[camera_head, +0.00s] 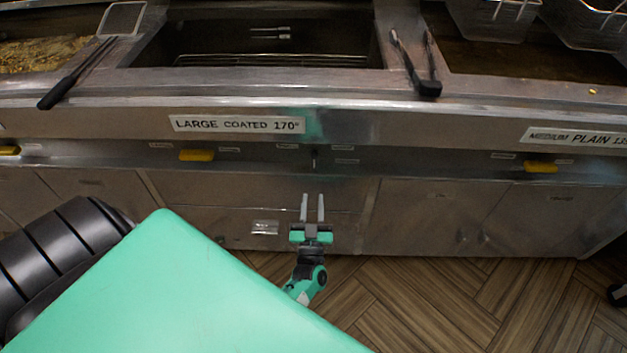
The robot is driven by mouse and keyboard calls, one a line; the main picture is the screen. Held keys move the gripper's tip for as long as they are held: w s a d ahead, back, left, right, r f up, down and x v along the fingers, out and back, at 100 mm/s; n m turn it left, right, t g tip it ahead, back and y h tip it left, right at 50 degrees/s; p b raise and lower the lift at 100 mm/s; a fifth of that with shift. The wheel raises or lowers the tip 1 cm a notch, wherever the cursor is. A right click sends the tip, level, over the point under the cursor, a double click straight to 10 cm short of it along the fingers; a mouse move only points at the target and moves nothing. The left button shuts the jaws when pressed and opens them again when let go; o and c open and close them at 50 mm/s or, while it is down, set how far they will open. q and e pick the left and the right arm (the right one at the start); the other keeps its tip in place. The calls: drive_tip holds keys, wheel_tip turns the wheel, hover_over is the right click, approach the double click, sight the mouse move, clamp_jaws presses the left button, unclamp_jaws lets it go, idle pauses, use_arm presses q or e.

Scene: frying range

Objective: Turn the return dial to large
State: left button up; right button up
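My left gripper (312,198) points at the front of the metal frying range (355,128). Its two fingers stand apart with nothing between them, so it is open and empty. Just above and beyond the fingertips, a small dark upright knob (315,158) sits on the control strip between small white labels. It may be the return dial, but its markings are too small to read. The fingers appear apart from it. A sign on the range reads "LARGE COATED 170°" (237,124). My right gripper is not in view.
A yellow handle (197,155) sits left of the knob and another yellow handle (540,166) to the right. Tongs (428,86) and a dark-handled tool (58,94) rest on the range top. Cabinet doors (430,215) lie below.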

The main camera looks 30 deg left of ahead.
use_arm(q)
drive_tip(key=shift+v, duration=1.25)
drive_tip(key=shift+w, duration=0.1)
